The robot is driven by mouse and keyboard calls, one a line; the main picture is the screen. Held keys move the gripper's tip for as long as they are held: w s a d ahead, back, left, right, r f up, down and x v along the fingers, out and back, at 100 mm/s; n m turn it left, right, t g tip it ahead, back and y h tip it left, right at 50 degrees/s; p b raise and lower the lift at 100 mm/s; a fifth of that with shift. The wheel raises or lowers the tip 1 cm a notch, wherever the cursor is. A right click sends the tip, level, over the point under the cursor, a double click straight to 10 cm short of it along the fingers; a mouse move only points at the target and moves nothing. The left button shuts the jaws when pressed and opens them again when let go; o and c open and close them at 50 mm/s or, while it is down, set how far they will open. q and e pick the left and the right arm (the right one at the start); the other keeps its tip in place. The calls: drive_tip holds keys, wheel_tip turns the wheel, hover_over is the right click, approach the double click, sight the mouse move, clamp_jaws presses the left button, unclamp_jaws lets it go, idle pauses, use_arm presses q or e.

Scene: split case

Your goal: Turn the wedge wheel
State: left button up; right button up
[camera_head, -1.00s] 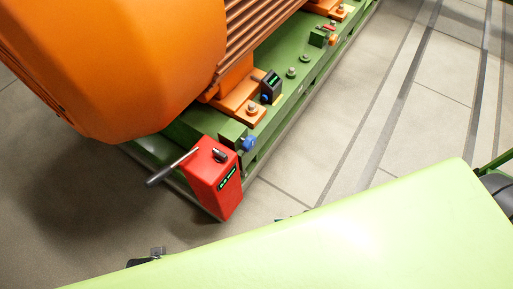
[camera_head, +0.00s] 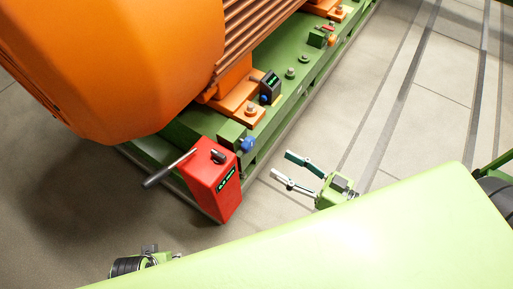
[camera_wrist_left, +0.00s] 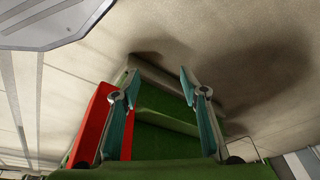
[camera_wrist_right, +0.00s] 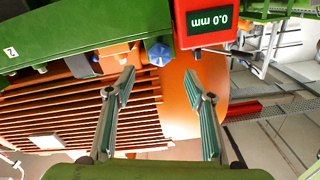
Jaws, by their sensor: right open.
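No part shows plainly as a wedge wheel. A red box (camera_head: 213,190) with a dark-gripped crank handle (camera_head: 165,170) and a lit display stands at the near end of the green base. In the right wrist view the red box (camera_wrist_right: 207,38) reads 0.0 mm. A blue knob (camera_head: 247,144) is beside it, also in the right wrist view (camera_wrist_right: 160,53). My right gripper (camera_head: 282,165) is open and empty, right of the red box and apart from it. My left gripper (camera_wrist_left: 158,84) has its fingers apart; red and green parts show behind them.
A large orange motor (camera_head: 130,60) sits on the green base (camera_head: 300,62). A small dark gauge (camera_head: 270,86) with a lit display stands by its orange foot. Grey tiled floor (camera_head: 420,110) lies free to the right.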

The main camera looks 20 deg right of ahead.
sight(252, 147)
drive_tip(key=x, duration=0.9)
drive_tip(key=shift+w+p, duration=0.1)
drive_tip(key=shift+p, duration=0.25)
use_arm(q)
wheel_tip(252, 147, down, 3)
drive_tip(key=shift+s+f, duration=0.1)
drive_tip(key=shift+s, duration=0.05)
use_arm(e)
drive_tip(key=shift+w+a, duration=0.25)
drive_tip(key=shift+c, duration=0.5)
drive_tip(key=c, duration=1)
